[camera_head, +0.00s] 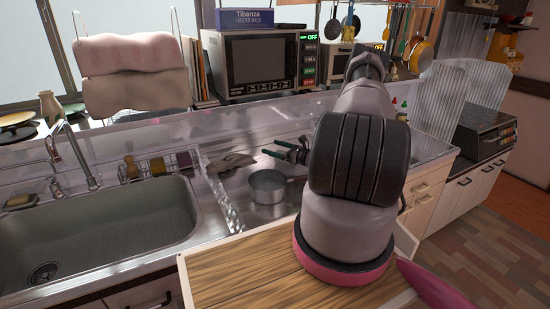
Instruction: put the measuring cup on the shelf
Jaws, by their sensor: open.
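A round, open-topped silver metal vessel (268,187), which looks like the measuring cup, stands upright on the metal counter right of the sink. My gripper (276,151) appears as dark fingers behind and slightly above the vessel, partly hidden by my arm. The fingers are apart with nothing visible between them, and they look clear of the vessel. The raised shelf (212,108) runs along the window behind the counter. I cannot tell whether this is the task's shelf.
A grey-brown flat item (230,162) lies near the vessel. The sink (100,235) is at left; a wooden board (240,275) is in front. A clear low panel (225,125) borders the counter's back.

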